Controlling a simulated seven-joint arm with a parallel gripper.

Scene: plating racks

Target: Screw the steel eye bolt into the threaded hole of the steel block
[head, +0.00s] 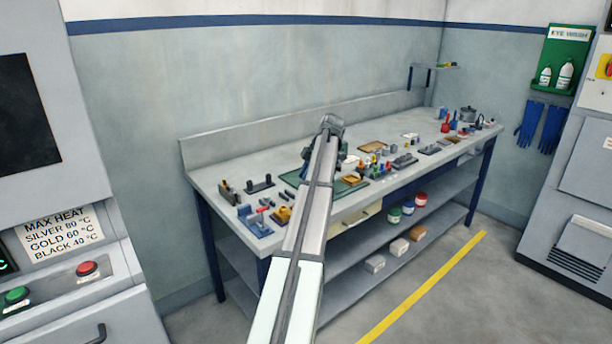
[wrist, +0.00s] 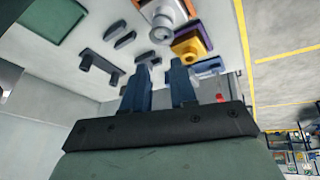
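My gripper (wrist: 162,75) shows in the wrist view with its two dark blue fingers apart and nothing visible between them. It is above the grey workbench. A pale steel-looking piece with a round grey end (wrist: 163,27) lies beyond the fingertips at the top of the wrist view, apart from them. I cannot tell whether it is the steel block or another part. I cannot make out the eye bolt or the threaded hole in either view. In the head view my arm crosses the bench and hides the bench beneath it; the fingers are not clear there.
The workbench (head: 225,171) holds many small parts. A yellow-orange block (wrist: 190,46) and dark racks (wrist: 100,68) lie near my fingers in the wrist view. A green mat (wrist: 52,25) is at upper left. A grey pot (head: 467,114) stands at the bench's far right.

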